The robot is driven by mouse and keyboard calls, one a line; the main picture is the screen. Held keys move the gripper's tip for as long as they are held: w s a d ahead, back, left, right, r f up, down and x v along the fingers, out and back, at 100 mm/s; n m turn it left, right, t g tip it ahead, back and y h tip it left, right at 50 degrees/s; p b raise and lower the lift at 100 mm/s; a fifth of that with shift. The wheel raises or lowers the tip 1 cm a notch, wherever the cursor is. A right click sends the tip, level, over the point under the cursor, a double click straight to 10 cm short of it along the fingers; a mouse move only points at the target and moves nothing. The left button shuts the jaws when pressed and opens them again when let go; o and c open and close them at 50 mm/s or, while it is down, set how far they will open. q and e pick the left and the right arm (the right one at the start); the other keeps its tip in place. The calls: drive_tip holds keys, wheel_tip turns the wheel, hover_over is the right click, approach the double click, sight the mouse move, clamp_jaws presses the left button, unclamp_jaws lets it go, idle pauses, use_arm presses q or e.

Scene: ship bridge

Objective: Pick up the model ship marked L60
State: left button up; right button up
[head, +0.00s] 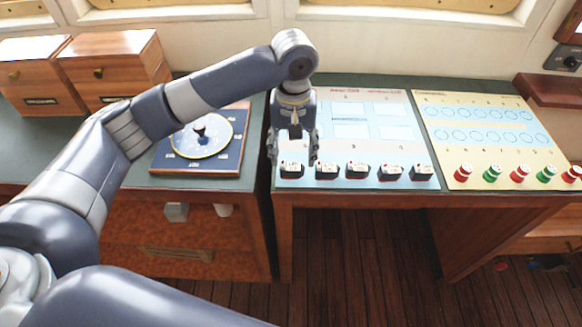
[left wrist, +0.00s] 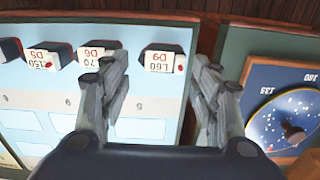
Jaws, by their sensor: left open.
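The model ship marked L60 (left wrist: 161,61) is a small dark block with a white label and a red spot. The label is upside down in the left wrist view and also reads D9. In the head view it is the leftmost ship (head: 291,170) in the row along the front edge of the light blue board. My left gripper (head: 294,158) is open above this ship, its fingers pointing down. In the left wrist view the ship shows in the gap between the fingertips (left wrist: 160,76), and nothing is held. My right gripper is not in view.
Several similar ships (head: 357,169) stand to the right on the blue board (head: 348,105). A cream board (head: 480,143) with red and green pieces lies further right. A dark blue dial board (head: 225,165) is at the left, beside wooden drawer boxes (head: 115,65).

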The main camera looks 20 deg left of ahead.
sight(292, 165)
use_arm(q)
drive_tip(key=f, duration=0.4)
drive_tip(key=shift+a+f+p, duration=0.1)
drive_tip(key=shift+a+p, duration=0.1)
drive_tip(key=shift+p, duration=0.15)
drive_tip(key=shift+f, duration=0.1)
drive_tip(key=shift+c, duration=0.6)
drive_tip(key=c, duration=0.4)
drive_tip(key=shift+c, duration=0.7)
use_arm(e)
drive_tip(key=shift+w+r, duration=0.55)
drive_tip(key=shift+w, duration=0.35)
